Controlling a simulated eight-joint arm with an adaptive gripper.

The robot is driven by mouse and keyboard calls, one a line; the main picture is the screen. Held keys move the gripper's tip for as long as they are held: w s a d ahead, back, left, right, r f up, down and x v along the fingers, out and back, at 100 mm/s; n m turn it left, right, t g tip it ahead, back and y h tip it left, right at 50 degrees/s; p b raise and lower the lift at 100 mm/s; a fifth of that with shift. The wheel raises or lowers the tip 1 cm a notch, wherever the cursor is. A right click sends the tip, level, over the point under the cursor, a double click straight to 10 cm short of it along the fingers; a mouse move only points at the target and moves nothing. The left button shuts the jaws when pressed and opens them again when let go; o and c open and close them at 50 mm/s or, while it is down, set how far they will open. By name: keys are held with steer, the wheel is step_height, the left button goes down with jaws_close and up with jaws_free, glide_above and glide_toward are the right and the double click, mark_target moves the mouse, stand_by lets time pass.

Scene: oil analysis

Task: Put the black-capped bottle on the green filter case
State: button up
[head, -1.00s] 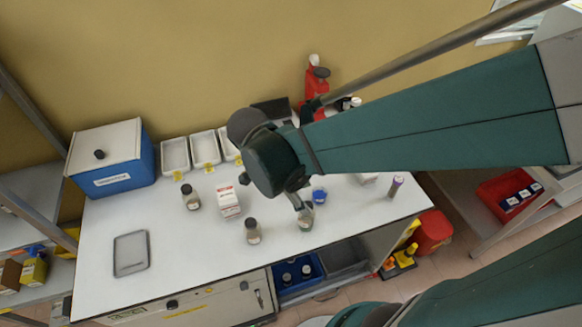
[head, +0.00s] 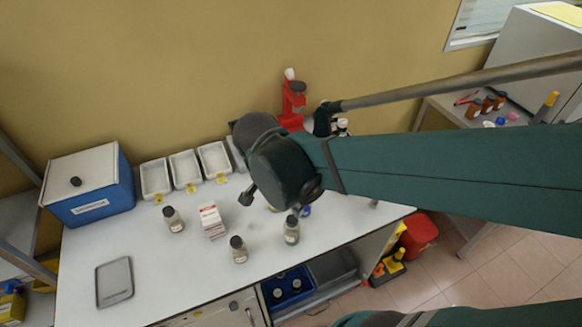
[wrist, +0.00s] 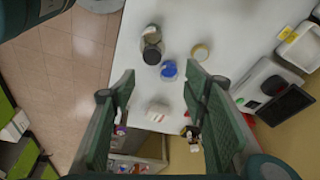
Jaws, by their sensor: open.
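Black-capped bottles stand upright on the white bench in the head view: one at left (head: 173,219), one at the front (head: 238,249) and one at right (head: 292,230). A black-capped bottle (wrist: 151,47) also shows in the wrist view, beyond my fingertips. I cannot tell which bottle the task means. My gripper (wrist: 160,78) is open, with nothing held between its two green fingers. It is above the bench; in the head view my wrist largely hides it. I cannot make out a green filter case in either view.
A blue-capped item (wrist: 168,71) and a yellow-rimmed round item (wrist: 200,52) sit near the wrist-view bottle. A red-and-white carton (head: 212,221) stands among the bottles. White trays (head: 155,178), a blue box (head: 88,190) and a grey tray (head: 115,282) occupy the left side.

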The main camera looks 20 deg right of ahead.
step_height(320, 180, up, 10)
steer(key=d+n+t+y, duration=0.2)
steer(key=n+t, duration=0.3)
steer(key=n, duration=0.8)
steer(key=shift+d+n+t+y, duration=0.15)
steer(key=shift+n+t+y, duration=0.15)
steer(key=shift+n+t, duration=0.1)
steer(key=shift+r, duration=0.1)
